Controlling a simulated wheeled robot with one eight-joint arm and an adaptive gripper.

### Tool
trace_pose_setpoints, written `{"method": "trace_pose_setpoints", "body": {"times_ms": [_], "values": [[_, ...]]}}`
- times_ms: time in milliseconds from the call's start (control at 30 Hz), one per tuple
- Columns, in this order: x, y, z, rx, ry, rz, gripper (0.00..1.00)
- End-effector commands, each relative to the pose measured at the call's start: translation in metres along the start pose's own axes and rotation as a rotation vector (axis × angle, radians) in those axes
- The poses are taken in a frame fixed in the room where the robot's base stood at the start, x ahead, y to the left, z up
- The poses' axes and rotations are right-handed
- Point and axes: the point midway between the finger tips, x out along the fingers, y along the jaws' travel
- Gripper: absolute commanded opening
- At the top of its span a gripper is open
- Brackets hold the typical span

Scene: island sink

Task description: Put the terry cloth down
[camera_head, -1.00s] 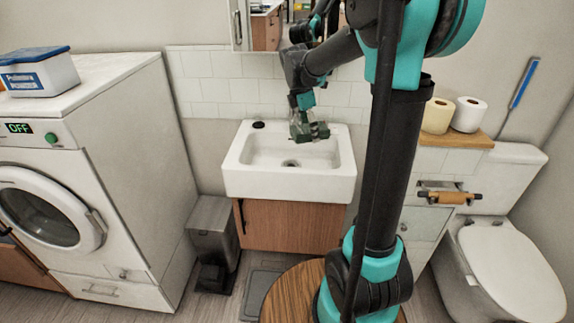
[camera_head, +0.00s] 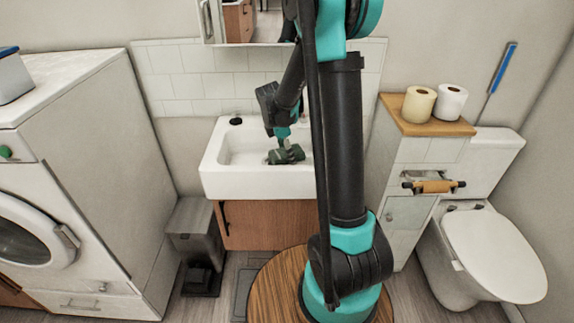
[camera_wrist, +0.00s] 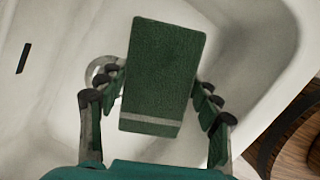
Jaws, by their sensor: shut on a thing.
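The terry cloth is a dark green folded block with a pale stripe near one end; it fills the middle of the wrist view (camera_wrist: 163,72). My gripper (camera_wrist: 160,110) is shut on it, with the jointed fingers on its left and right sides. In the head view my gripper (camera_head: 284,150) and the cloth (camera_head: 290,155) are low over the white sink (camera_head: 262,185), within its basin outline. Whether the cloth touches the basin floor cannot be told.
A round metal drain (camera_wrist: 100,72) shows partly behind the fingers. A washing machine (camera_head: 100,170) stands left, a grey pedal bin (camera_head: 198,240) beside the sink cabinet (camera_head: 265,225). To the right are a wooden shelf with paper rolls (camera_head: 418,104) and a toilet (camera_head: 492,250).

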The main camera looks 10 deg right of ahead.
Motion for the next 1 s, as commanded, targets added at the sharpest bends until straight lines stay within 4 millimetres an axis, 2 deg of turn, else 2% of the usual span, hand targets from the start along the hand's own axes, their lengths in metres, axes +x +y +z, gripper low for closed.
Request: {"method": "trace_pose_setpoints", "body": {"times_ms": [500,900,933,1000], "values": [[0.050,0.000,-0.012,0.000,0.000,0.000,0.26],[0.054,0.000,-0.013,0.000,0.000,0.000,0.26],[0.053,0.000,-0.013,0.000,0.000,0.000,0.67],[0.053,0.000,-0.013,0.000,0.000,0.000,0.76]]}}
